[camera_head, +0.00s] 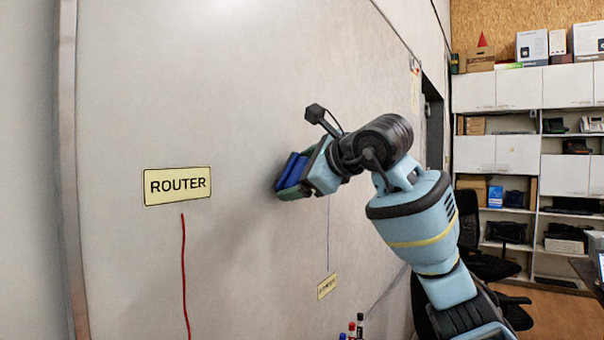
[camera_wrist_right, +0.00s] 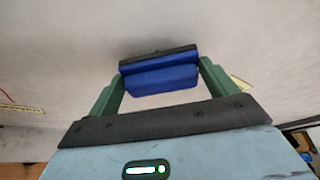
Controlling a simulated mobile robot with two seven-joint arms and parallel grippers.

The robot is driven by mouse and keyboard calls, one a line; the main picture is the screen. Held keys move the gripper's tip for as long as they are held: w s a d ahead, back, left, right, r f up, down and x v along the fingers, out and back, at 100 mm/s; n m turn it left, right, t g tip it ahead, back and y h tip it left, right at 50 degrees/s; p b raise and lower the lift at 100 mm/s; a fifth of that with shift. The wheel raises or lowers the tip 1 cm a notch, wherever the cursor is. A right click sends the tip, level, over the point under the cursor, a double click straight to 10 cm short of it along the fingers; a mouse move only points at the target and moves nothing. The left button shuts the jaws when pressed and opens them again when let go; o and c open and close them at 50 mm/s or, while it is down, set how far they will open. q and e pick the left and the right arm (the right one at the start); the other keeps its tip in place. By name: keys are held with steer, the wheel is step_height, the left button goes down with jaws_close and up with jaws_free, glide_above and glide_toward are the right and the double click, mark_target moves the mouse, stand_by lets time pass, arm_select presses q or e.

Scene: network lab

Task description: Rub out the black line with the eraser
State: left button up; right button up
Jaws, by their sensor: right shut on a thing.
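The blue eraser (camera_head: 291,171) with a dark pad is held at the whiteboard (camera_head: 125,95), right of the ROUTER label. My right gripper (camera_head: 290,176) is shut on it. In the right wrist view the eraser (camera_wrist_right: 160,77) sits between the green fingers of the gripper (camera_wrist_right: 161,85), its dark pad towards the board. I cannot tell whether the pad touches the board. No black line is clearly visible; my arm and the eraser cover part of the board. My left gripper is not in view.
A red line (camera_head: 184,275) runs down from the ROUTER label (camera_head: 178,186). A thin bluish line (camera_head: 328,235) runs down to a small yellow label (camera_head: 327,287). Several markers (camera_head: 355,328) stand at the bottom. Shelves (camera_head: 515,155) and a black chair (camera_head: 487,240) are at the right.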

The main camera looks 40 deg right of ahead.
steer(key=shift+w+a, duration=0.3)
steer(key=shift+w, duration=0.65)
stand_by(0.6)
steer(key=shift+d, duration=0.2)
steer(key=shift+w+d, duration=0.2)
steer(key=shift+d, duration=0.55)
steer(key=shift+w+d, duration=0.2)
steer(key=shift+d, duration=0.55)
steer(key=shift+w+d, duration=0.3)
steer(key=shift+d, duration=0.5)
steer(key=shift+w+d, duration=0.25)
steer(key=shift+d, duration=0.5)
steer(key=shift+d, duration=0.1)
steer(key=shift+w+d, duration=0.25)
steer(key=shift+d, duration=0.55)
steer(key=shift+w+d, duration=0.2)
steer(key=shift+d, duration=0.55)
steer(key=shift+d, duration=0.1)
